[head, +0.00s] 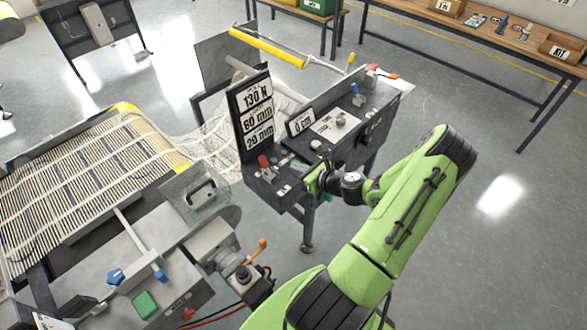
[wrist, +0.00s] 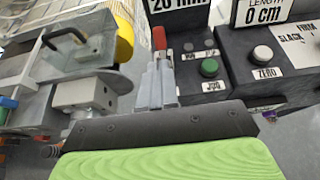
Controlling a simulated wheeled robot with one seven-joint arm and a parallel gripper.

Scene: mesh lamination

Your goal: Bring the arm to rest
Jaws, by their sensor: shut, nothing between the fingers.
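My green arm reaches in from the bottom of the head view and bends down to my gripper (head: 314,182), which is by the front edge of the dark control stand (head: 282,200). In the wrist view my gripper's grey fingers (wrist: 157,82) are together with nothing between them. A red-handled lever (wrist: 159,38) shows just beyond the fingertips. I cannot tell whether the fingers touch it. The lever also shows in the head view (head: 264,162), left of the gripper.
The stand carries a sign reading 130 N, 80 mm and 20 mm (head: 257,115), a green JOG button (wrist: 209,67) and a white ZERO button (wrist: 263,53). A slatted mesh bed (head: 75,170) lies left. A workbench (head: 480,35) stands behind. Open floor is at right.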

